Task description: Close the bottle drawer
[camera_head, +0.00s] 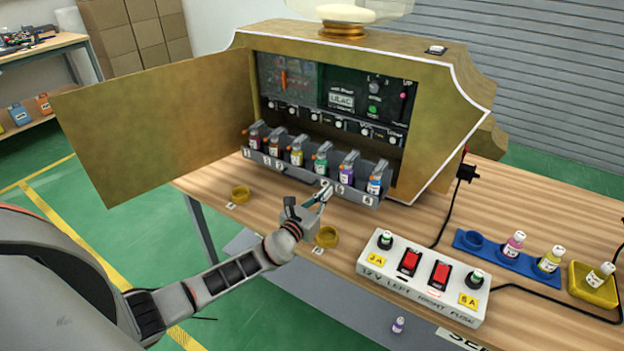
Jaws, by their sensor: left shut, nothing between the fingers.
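The bottle drawer (290,180) is a grey tray at the foot of the gold vending machine (440,95), sticking out of its open front. It holds several small bottles in a row, with numbered labels on its front. My left gripper (325,193) is shut and empty, with its tips at the drawer's front face near the middle labels. I cannot tell whether the tips touch it. My right gripper is not in view.
The machine's gold door (160,120) stands open to the left. A white fuse box (424,275) with red switches, a blue tray (505,255) and a yellow tray (590,285) are on the right of the wooden table. Yellow rings (328,237) lie near my left arm.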

